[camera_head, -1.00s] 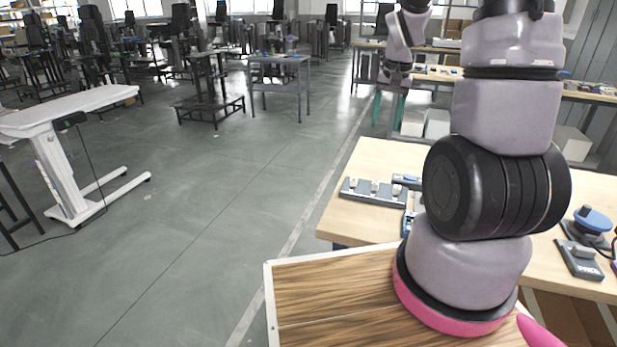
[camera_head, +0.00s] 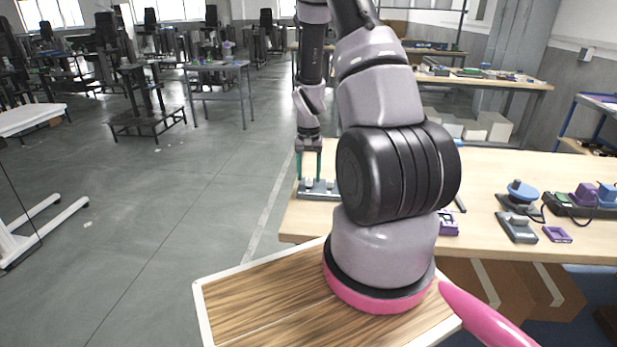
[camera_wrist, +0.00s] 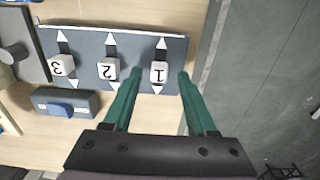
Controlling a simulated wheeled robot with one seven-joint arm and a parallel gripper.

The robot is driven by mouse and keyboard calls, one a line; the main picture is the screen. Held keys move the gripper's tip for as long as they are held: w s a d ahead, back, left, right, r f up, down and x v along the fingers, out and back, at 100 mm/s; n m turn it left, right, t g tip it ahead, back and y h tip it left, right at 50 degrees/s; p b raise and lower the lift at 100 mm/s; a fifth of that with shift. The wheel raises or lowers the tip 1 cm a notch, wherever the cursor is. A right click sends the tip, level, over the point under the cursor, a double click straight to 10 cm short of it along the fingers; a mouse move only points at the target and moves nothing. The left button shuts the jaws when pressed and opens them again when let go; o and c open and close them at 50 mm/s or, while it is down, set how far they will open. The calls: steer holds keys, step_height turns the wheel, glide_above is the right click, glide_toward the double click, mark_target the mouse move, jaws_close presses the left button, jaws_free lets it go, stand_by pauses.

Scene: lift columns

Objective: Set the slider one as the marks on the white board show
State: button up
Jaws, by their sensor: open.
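The grey slider panel (camera_wrist: 85,45) lies on the light wooden table, with three white knobs numbered 3, 2 and 1 that appear upside down in the wrist view. White triangles sit at the ends of each slot. Slider one (camera_wrist: 159,72) is the rightmost knob there, near the middle of its slot. My gripper (camera_wrist: 160,76) is open, with one green finger on each side of knob 1; I cannot tell whether they touch it. In the head view my gripper (camera_head: 309,168) points down at the panel (camera_head: 320,194). I cannot make out a white board with marks.
A grey block with a blue part (camera_wrist: 65,104) lies close beside the panel. A grey device with a round knob (camera_wrist: 22,50) is at the left. The table edge is just right of the panel. A blue-topped device (camera_head: 520,192) stands farther right on the table.

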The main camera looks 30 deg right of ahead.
steer(key=shift+f, duration=0.65)
jaws_close()
stand_by(1.0)
